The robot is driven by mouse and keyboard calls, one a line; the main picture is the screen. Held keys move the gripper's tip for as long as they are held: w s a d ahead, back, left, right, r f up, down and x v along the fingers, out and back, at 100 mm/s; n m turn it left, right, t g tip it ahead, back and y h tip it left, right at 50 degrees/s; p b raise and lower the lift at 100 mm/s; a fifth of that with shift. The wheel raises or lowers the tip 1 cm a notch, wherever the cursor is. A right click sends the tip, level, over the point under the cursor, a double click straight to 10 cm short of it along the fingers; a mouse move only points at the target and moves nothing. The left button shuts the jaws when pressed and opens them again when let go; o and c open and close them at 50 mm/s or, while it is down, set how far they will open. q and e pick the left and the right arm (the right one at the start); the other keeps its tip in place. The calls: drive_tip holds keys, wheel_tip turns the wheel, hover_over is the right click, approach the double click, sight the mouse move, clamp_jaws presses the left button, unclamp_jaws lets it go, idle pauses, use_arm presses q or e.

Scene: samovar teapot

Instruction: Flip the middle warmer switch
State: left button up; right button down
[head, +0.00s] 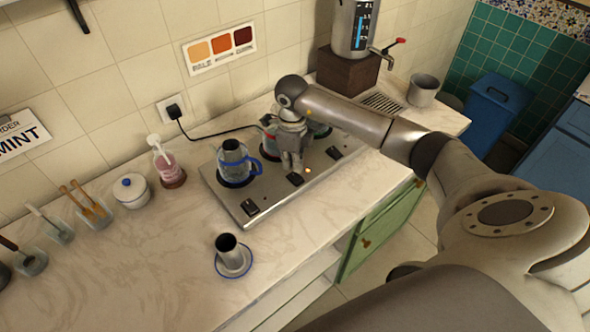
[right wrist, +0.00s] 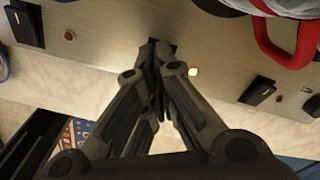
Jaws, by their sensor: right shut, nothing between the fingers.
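The grey warmer plate (head: 222,196) lies on the marble counter, with a row of black switches along its front. The middle switch (head: 295,179) sits just below my right gripper (head: 292,168), which points down and is shut and empty. In the right wrist view, the fingertips (right wrist: 160,52) are at the middle switch (right wrist: 166,43) and hide most of it; I cannot tell whether they touch. The small light (right wrist: 193,71) beside it glows orange. The left switch (right wrist: 25,22) and right switch (right wrist: 257,90) have dark red lights. My left gripper is not in view.
A blue-handled glass pot (head: 235,160) stands on the warmer's left. A pot with a red handle (right wrist: 282,42) is close to my right gripper. A metal cup on a saucer (head: 220,270) stands in front. A black cord (head: 215,132) runs behind. The front counter is mostly clear.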

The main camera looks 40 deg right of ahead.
sight(293, 175)
drive_tip(key=shift+r+p, duration=1.15)
drive_tip(key=shift+r, duration=1)
drive_tip(key=shift+s+f, duration=0.1)
